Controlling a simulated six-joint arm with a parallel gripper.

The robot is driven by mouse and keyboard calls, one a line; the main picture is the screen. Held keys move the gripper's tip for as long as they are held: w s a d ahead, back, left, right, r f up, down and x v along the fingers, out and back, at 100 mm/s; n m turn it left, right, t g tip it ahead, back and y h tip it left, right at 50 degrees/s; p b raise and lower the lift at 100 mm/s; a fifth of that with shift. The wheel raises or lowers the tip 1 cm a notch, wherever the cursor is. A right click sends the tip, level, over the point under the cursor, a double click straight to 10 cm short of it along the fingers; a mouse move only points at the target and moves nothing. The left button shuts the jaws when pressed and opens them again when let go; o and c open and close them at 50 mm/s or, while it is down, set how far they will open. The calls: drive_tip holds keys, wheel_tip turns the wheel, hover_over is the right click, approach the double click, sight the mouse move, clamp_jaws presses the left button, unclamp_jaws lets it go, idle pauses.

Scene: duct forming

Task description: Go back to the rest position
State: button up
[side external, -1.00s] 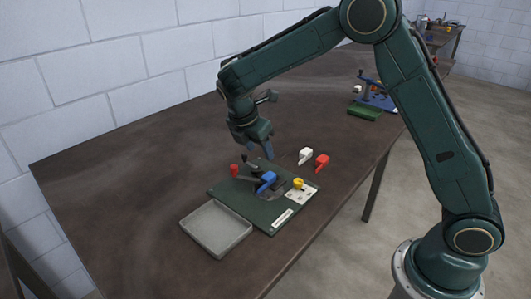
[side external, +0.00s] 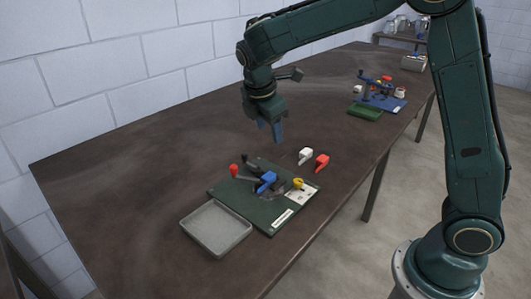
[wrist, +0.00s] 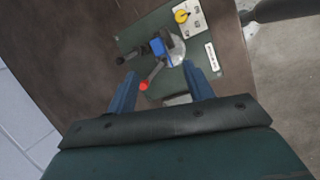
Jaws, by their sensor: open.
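My gripper (side external: 271,130) is open and empty in the side view, in the air above the table behind the green forming board. In the wrist view its two blue fingers (wrist: 163,94) are spread apart, with the board beyond them. The green board (side external: 222,189) carries a blue clamp piece (side external: 266,181), a lever with a red knob (side external: 234,170), and a white plate with a yellow knob (side external: 298,183). In the wrist view the red knob (wrist: 143,86) appears between the fingers, below them and apart.
A grey tray (side external: 190,226) lies beside the board at the front left. White (side external: 305,154) and red (side external: 322,160) pieces lie behind it. A second blue fixture (side external: 388,103) and a green block (side external: 365,112) stand farther back. The table's left part is clear.

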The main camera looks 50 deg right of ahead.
drive_tip(key=s+d+r+m+t+y, duration=0.1)
drive_tip(key=s+r+m, duration=0.3)
drive_tip(key=s+r, duration=0.25)
drive_tip(key=s+a+m+t+y, duration=0.2)
drive_tip(key=s+m, duration=0.9)
drive_tip(key=s, duration=0.9)
drive_tip(key=shift+r+t+y, duration=0.2)
drive_tip(key=shift+t+y, duration=0.2)
drive_tip(key=shift+t, duration=0.5)
